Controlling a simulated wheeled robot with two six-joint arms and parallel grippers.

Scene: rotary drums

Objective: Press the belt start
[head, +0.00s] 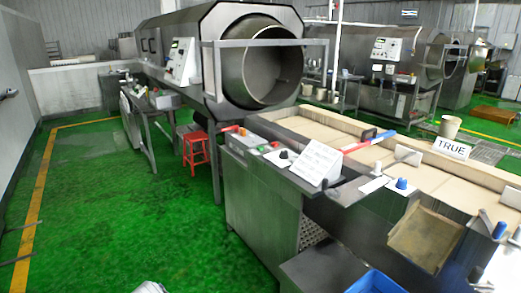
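A grey control box (241,140) sits at the near left corner of the belt table, on a steel cabinet. It carries a small red part, a green button (264,149) and other small controls. A dark knob (284,154) stands just right of it. No label reading belt start can be made out, so I cannot tell which control it is. Neither of my grippers shows clearly; only a small pale piece shows at the bottom edge, too cut off to identify.
A large steel drum (262,75) stands behind the table, with a red stool (195,150) beside it. A sloped white panel (315,161), blue knobs and a blue bin (375,282) are at the near right. The green floor (110,215) at left is clear.

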